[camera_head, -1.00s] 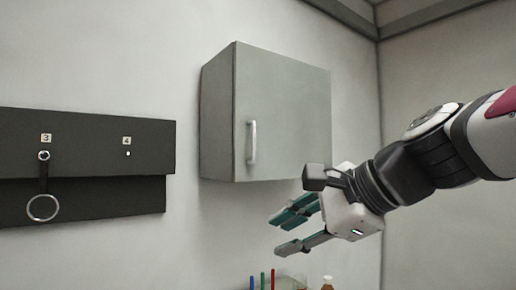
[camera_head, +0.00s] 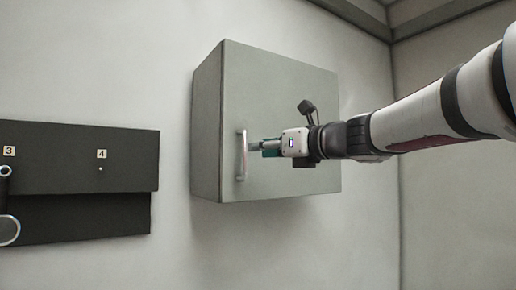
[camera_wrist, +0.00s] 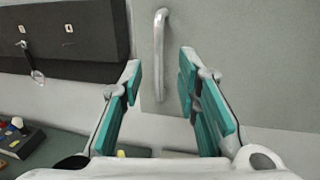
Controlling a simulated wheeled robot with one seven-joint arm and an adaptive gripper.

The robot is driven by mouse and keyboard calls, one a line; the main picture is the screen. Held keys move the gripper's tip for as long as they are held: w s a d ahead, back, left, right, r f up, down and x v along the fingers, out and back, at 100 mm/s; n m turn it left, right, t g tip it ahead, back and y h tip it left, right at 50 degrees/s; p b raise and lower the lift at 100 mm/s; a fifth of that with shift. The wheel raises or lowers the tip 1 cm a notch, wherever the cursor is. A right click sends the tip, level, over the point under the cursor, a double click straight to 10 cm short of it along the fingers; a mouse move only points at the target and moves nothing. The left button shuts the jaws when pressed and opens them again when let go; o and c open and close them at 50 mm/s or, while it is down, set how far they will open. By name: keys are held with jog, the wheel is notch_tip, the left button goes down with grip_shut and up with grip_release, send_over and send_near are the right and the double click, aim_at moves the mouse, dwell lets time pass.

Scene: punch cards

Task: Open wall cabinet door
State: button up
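The grey wall cabinet (camera_head: 285,105) hangs on the wall, and its door looks shut. Its silver vertical bar handle (camera_head: 241,156) is near the left edge of the door. My gripper (camera_head: 258,147) is in front of the door, just right of the handle in the head view. In the wrist view the handle (camera_wrist: 160,55) stands ahead, in the gap between the two teal-padded fingers of my gripper (camera_wrist: 160,72). The fingers are spread wide and hold nothing. Whether the fingertips reach past the bar I cannot tell.
A dark wall panel (camera_head: 75,185) with labelled hooks is left of the cabinet; a ring (camera_head: 8,230) hangs from it. In the wrist view a surface with small coloured items (camera_wrist: 15,135) lies low left. The wall between panel and cabinet is bare.

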send_over(245, 177)
jog(key=shift+w+p, duration=0.3)
jog(key=shift+p, duration=0.1)
grip_shut()
